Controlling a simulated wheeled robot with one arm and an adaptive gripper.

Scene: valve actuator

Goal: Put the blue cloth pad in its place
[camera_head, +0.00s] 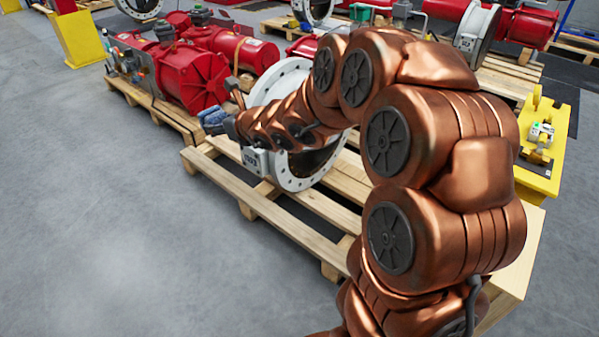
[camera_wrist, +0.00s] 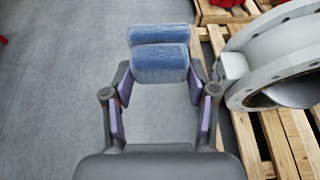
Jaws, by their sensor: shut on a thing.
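The blue cloth pad (camera_wrist: 160,62) is held between the two fingers of my gripper (camera_wrist: 160,85) in the wrist view. It looks like a folded or rolled cloth with a crease across it. The grey floor shows beneath it, so it is in the air. In the head view the pad (camera_head: 212,118) is small, at the end of my copper arm, left of the white flanged valve ring (camera_head: 290,172). My gripper (camera_head: 224,126) is mostly hidden there behind my wrist. The place for the pad cannot be made out.
The white ring stands on a wooden pallet (camera_head: 262,207), close to the right of my gripper in the wrist view (camera_wrist: 262,75). Red actuators (camera_head: 192,75) lie on pallets behind. A yellow stand (camera_head: 550,150) is at the right. Floor at the left is clear.

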